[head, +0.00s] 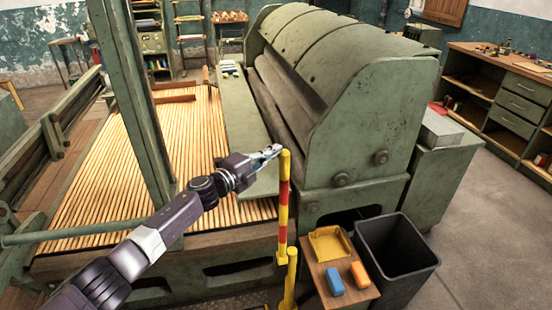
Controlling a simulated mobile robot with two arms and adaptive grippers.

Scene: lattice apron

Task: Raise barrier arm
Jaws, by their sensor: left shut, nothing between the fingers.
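The barrier arm (284,205) is a slim yellow bar with red bands, in the middle of the head view in front of the green machine. It looks upright, its upper end high beside the machine's side plate. Its lower end is by a short yellow post (290,282) at the bottom edge. My left gripper (274,150) reaches in from the left and is shut and empty. Its tips are just left of the bar's upper end; I cannot tell whether they touch it. My right gripper is not in view.
A large green machine (345,110) stands behind the bar, with a slatted bed (130,165) to the left. A small wooden stand (318,262) with a yellow tray, blue and orange blocks, and a black bin (428,262) are close on the right. Open floor (490,240) lies further right.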

